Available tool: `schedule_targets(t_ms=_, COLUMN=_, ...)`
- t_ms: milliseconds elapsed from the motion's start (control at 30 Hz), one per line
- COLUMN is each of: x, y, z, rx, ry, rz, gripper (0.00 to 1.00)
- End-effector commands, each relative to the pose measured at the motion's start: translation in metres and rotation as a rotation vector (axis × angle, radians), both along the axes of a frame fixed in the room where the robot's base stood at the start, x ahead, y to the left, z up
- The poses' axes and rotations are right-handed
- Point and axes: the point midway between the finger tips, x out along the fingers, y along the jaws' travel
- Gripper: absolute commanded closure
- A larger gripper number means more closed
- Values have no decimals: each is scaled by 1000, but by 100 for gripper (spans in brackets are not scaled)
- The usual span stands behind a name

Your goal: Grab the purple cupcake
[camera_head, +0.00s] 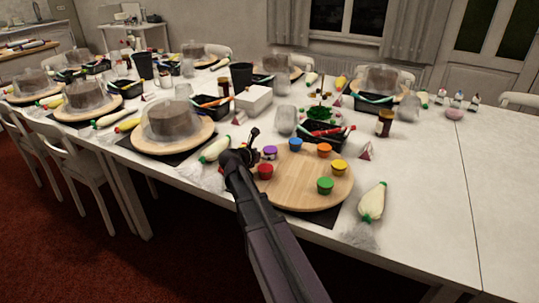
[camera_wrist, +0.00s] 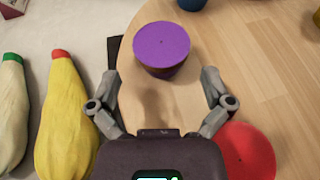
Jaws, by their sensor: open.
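In the wrist view the purple cupcake (camera_wrist: 161,47) is at the top centre, just beyond and between my fingertips. My gripper (camera_wrist: 160,85) is open and empty, with one finger on each side and a gap between it and the cupcake. In the head view my gripper (camera_head: 252,140) is at the turntable's left edge beside the cupcake.
A red cupcake (camera_wrist: 243,152) sits close to my right finger. Blue, orange, yellow and green cupcakes (camera_head: 325,185) stand elsewhere on the turntable. Piping bags (camera_wrist: 65,120) lie at the left on the white table. A black tray (camera_head: 325,134) with tools stands behind.

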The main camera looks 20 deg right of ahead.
Motion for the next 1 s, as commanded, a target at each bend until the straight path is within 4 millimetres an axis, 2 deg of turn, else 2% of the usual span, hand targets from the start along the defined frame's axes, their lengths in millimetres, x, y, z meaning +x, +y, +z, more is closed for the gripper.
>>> schedule_targets(t_ms=200, x=11, y=-23, z=-8, rx=0, ry=0, rz=-1, gripper=0)
schedule_targets(t_ms=400, x=18, y=-35, z=-13, rx=0, ry=0, rz=2, gripper=0)
schedule_targets(t_ms=967, x=18, y=-35, z=-13, rx=0, ry=1, rz=4, gripper=0)
schedule_targets(t_ms=1000, x=18, y=-35, z=-13, rx=0, ry=0, rz=4, gripper=3)
